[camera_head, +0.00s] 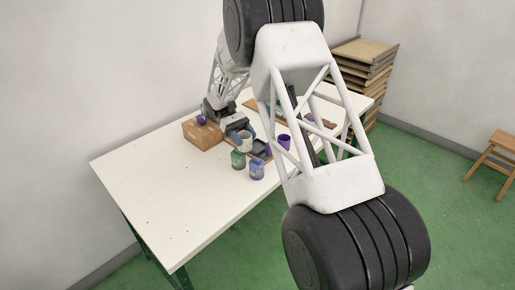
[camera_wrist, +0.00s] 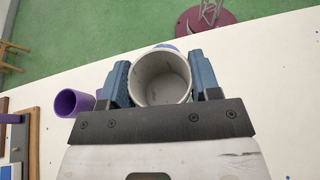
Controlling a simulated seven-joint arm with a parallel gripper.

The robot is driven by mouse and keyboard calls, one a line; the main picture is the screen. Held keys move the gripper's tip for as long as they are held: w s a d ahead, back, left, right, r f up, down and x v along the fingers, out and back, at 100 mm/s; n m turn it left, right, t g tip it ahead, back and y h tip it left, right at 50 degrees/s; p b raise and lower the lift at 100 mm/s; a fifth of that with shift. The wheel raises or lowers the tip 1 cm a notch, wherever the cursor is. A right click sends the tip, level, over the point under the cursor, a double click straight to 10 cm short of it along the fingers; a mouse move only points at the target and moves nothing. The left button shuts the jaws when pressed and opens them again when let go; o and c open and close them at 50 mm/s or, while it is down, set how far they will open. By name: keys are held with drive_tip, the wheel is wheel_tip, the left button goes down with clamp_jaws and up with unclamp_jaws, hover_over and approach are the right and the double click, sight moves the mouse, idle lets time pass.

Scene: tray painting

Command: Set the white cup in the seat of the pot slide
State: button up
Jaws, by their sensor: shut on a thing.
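The white cup (camera_head: 245,143) is between the fingers of my gripper (camera_head: 239,132), above the table. In the wrist view the cup (camera_wrist: 160,77) shows its open, empty top, with a blue-grey finger of my gripper (camera_wrist: 161,82) pressed on each side. A wooden-edged fixture with a dark grey part (camera_head: 262,149), which looks like the pot slide, lies just right of the cup in the head view. Its seat cannot be made out. In the wrist view, part of a wooden frame (camera_wrist: 33,140) with grey and blue pieces shows at the left edge.
A purple cup (camera_head: 284,142) stands right of the fixture. A green jar (camera_head: 238,159) and a blue jar (camera_head: 257,170) stand in front. The white table's (camera_head: 160,180) near left is clear.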

drive_tip(key=shift+w+d+f+n+t+h, duration=0.15)
drive_tip(key=shift+w+d+n+t+h, duration=0.1)
drive_tip(key=shift+d+n+t+h, duration=0.25)
drive_tip(key=shift+w+d+f+n+t+h, duration=0.1)
drive_tip(key=shift+w+d+n+t+h, duration=0.1)
drive_tip(key=shift+d+n+t+h, duration=0.3)
drive_tip(key=w+d+r+n+t+h, duration=0.2)
drive_tip(key=w+d+r+n+t, duration=0.1)
drive_tip(key=w+n+t, duration=0.6)
drive_tip(key=shift+n+t, duration=2)
drive_tip(key=shift+t, duration=0.5)
drive_tip(key=shift+f, duration=3.1)
drive_tip(key=shift+f, duration=0.1)
drive_tip(key=shift+f, duration=1.75)
drive_tip(key=shift+f, duration=0.15)
